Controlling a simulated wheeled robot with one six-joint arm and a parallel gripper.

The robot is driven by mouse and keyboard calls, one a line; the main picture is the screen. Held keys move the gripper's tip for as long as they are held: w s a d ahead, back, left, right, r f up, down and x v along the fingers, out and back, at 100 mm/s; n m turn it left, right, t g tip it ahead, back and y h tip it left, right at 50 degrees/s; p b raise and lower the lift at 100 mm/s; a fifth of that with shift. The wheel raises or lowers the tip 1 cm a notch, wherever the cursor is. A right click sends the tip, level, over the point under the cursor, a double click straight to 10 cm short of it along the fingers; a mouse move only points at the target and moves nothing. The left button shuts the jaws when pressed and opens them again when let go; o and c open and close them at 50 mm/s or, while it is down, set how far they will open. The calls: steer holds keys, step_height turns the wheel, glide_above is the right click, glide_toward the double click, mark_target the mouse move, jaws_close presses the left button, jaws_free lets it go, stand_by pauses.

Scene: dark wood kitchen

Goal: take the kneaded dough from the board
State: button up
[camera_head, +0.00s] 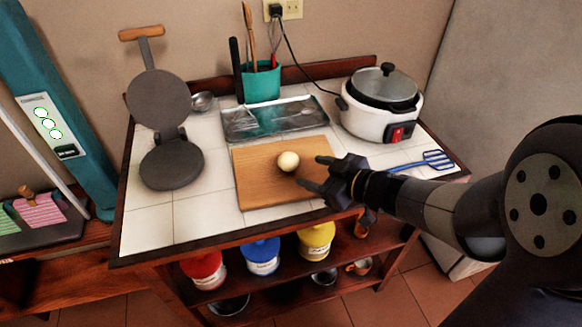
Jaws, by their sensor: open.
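The dough (288,161) is a small pale ball resting on the wooden board (263,194), a little right of the board's middle. The board lies on the white tiled top of the table. My gripper (307,172) reaches in from the right over the board. Its two dark fingers are spread and point left toward the dough. The fingers hold nothing. From this single view I cannot tell how high the fingertips are above the board or whether one touches the dough.
A metal tray (274,120) lies behind the board. A dark press (172,164) stands open at left. A white cooker (381,106) stands back right. A blue spatula (436,160) lies near my arm. A teal utensil cup (262,82) stands at the back. Bare tiles lie left of the board.

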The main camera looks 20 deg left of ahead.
mark_target(293, 170)
steer(key=x, duration=0.5)
steer(key=b+x, duration=0.1)
steer(key=x, duration=0.1)
steer(key=shift+w+a+r, duration=0.15)
steer(key=shift+w+a, duration=0.15)
steer(key=shift+c, duration=0.2)
steer(key=c, duration=0.7)
